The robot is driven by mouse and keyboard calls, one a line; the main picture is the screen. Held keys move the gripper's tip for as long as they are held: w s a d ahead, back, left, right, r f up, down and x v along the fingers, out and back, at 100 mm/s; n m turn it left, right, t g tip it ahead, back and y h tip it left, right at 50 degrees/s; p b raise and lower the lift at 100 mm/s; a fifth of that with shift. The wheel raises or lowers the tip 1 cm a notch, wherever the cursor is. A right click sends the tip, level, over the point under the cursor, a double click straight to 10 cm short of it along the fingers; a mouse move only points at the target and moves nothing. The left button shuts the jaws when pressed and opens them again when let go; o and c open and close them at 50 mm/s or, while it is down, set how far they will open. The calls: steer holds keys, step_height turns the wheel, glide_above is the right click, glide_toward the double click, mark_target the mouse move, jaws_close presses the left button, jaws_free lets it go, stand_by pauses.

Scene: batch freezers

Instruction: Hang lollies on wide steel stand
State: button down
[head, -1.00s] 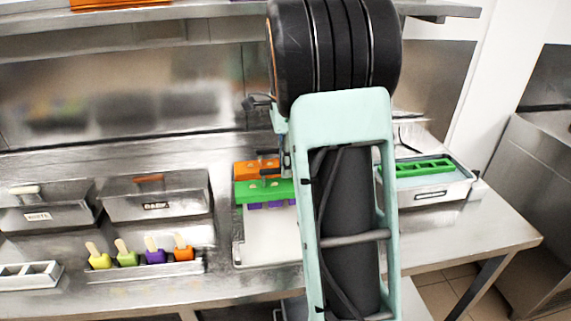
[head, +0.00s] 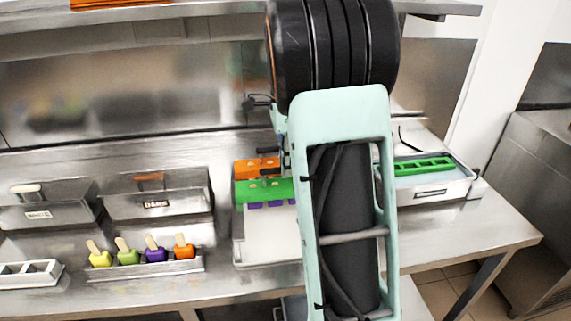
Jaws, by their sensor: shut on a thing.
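The wide steel stand (head: 155,270) lies at the front of the counter, left of centre. A yellow lolly (head: 100,258), a lime-green lolly (head: 127,256), a purple lolly (head: 154,255) and an orange lolly (head: 184,252) sit in it in a row, sticks up. An orange mould (head: 243,168) stands behind a green mould (head: 250,190), with purple pieces (head: 270,204) showing under the green one. My gripper (head: 266,163) shows only as small dark parts over these moulds, mostly hidden by my arm. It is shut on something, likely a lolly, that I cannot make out.
Steel bins labelled WHITE (head: 48,206) and DARK (head: 158,197) stand behind the stand. A white tray (head: 270,251) lies under the moulds. A steel basin (head: 440,192) with a green mould (head: 424,166) is at right. A compartmented holder (head: 30,272) is far left.

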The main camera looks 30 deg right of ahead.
steer(key=c, duration=1.9)
jaws_free()
steer(key=shift+r, duration=0.1)
step_height(320, 180, up, 12)
